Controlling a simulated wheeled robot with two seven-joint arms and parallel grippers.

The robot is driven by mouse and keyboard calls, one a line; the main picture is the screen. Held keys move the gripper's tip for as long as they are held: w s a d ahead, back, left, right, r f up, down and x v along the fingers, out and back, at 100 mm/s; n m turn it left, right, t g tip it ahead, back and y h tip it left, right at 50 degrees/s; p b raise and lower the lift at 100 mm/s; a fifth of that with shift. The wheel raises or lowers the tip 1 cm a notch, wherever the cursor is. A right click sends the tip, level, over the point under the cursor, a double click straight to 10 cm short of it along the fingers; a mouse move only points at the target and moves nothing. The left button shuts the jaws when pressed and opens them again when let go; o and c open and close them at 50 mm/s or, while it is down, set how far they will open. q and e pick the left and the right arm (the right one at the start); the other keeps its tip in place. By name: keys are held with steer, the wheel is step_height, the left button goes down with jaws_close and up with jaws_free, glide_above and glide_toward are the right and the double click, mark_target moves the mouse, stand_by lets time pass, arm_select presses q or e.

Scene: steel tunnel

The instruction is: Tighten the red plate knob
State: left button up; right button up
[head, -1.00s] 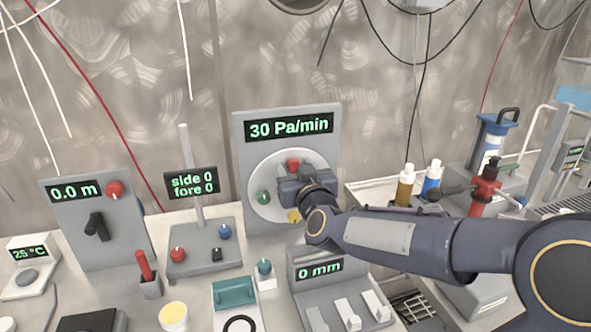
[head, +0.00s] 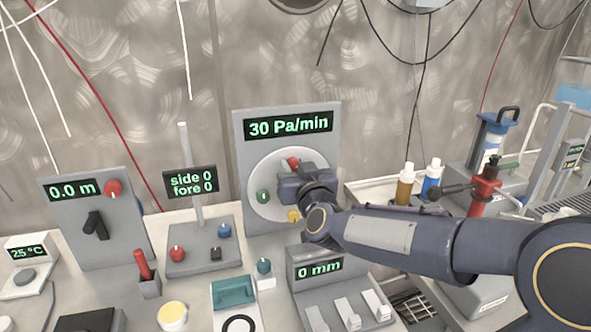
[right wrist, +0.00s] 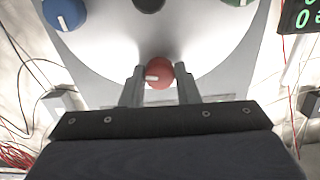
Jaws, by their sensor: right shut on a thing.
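The red plate knob (head: 293,161) sits at the top of the round pale plate (head: 257,212) on the grey panel reading 30 Pa/min (head: 289,127). In the right wrist view the red knob (right wrist: 158,74) with its white mark lies between the two fingers. My right gripper (head: 294,170), also in the right wrist view (right wrist: 159,80), is shut on it. My gripper and wrist hide the right part of the plate in the head view. A green knob (head: 263,197) and a yellow knob (head: 294,215) show on the plate. My left gripper is not in view.
A "0 mm" box with levers (head: 319,268) stands below my right arm. A post with a side/fore display (head: 191,182) stands left of the panel.

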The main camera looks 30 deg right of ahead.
steer(key=m+b, duration=0.2)
steer(key=m, duration=0.1)
steer(key=shift+f, duration=0.15)
steer(key=m+b, duration=0.2)
steer(key=m, duration=0.2)
steer(key=shift+m, duration=0.4)
steer(key=m+b, duration=0.2)
steer(key=m, duration=0.2)
steer(key=shift+d+m+b, duration=0.1)
steer(key=shift+m+b, duration=0.45)
steer(key=shift+m, duration=1.15)
steer(key=o, duration=1)
steer(key=shift+c, duration=0.2)
